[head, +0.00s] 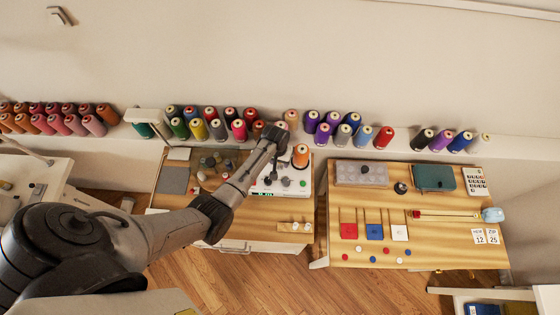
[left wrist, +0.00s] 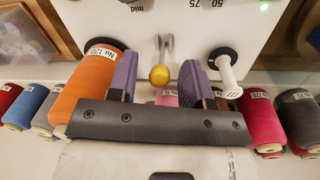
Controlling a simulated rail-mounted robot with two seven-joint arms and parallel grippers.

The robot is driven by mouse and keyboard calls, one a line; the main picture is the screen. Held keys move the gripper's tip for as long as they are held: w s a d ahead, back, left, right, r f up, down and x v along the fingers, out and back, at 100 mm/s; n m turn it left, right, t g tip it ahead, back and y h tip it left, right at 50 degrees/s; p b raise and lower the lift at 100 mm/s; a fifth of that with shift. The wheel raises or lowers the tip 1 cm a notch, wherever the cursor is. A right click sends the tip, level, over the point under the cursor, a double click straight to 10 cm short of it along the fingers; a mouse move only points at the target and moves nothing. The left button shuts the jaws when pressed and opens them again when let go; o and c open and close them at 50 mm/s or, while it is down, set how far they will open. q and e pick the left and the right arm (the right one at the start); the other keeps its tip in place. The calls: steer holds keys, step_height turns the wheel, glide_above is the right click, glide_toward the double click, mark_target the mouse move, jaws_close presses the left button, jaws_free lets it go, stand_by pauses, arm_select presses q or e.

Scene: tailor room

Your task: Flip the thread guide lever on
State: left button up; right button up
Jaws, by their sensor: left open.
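The thread guide lever (left wrist: 160,75) is a metal stem with a yellow ball end, on the face of a white machine (left wrist: 195,20). In the left wrist view, my left gripper (left wrist: 157,62) is open. Its two purple fingers stand either side of the lever, with gaps between them and the ball. I cannot tell whether the fingers reach the ball's depth. In the head view, my left arm reaches over the white machine (head: 302,181) and the gripper hides the lever. My right gripper is not in view.
An orange thread spool (left wrist: 92,85) stands close beside the left finger. A white pin on a black base (left wrist: 227,70) is close beside the right finger. Black knobs sit on the machine's face. A second table (head: 340,255) with sewing items stands to the right.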

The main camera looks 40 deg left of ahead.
arm_select(q)
steer(key=shift+f, duration=0.35)
steer(key=shift+c, duration=0.4)
jaws_close()
steer(key=t+p, duration=0.1)
steer(key=s+y+p, duration=0.1)
steer(key=p, duration=0.1)
steer(key=shift+d+r+t, duration=0.15)
steer(key=shift+d+t, duration=0.25)
steer(key=shift+s+d+t+y+p, duration=0.15)
steer(key=shift+t+y+p, duration=0.15)
steer(key=shift+y+p, duration=0.2)
steer(key=shift+s+d+f+t+y, duration=0.2)
steer(key=shift+f+t+y, duration=0.25)
steer(key=shift+t+y, duration=0.2)
steer(key=shift+o, duration=0.4)
jaws_free()
